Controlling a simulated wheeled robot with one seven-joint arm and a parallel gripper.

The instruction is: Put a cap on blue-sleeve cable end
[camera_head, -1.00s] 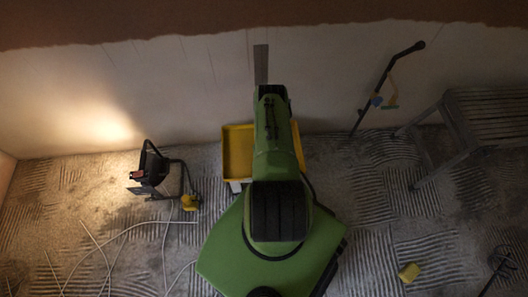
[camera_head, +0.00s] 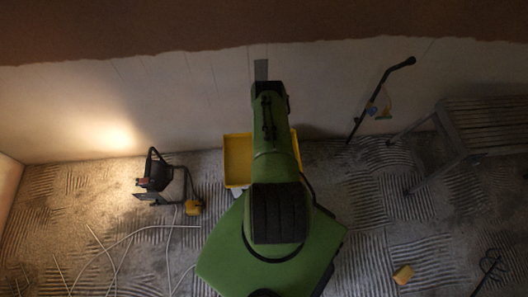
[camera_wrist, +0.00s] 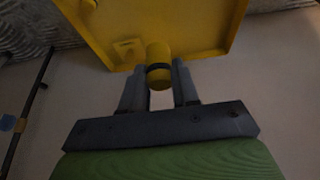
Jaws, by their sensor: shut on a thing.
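My gripper (camera_wrist: 158,86) shows in the wrist view, its two grey fingers shut on a yellow cylindrical cap (camera_wrist: 158,52) with a dark band around it. The yellow tray (camera_wrist: 207,48) lies behind the cap in that view, with another yellow piece (camera_wrist: 127,49) in it. In the head view the tray (camera_head: 236,174) sits on the floor by the wall, partly hidden by my green arm. My gripper is hidden behind the arm there. I cannot make out a blue-sleeve cable end in either view.
A lit work lamp (camera_head: 155,180) stands on the left with white cables (camera_head: 112,243) on the floor. A dark pole tool (camera_head: 381,86) leans on the wall to the right, beside a grey bench (camera_head: 480,120).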

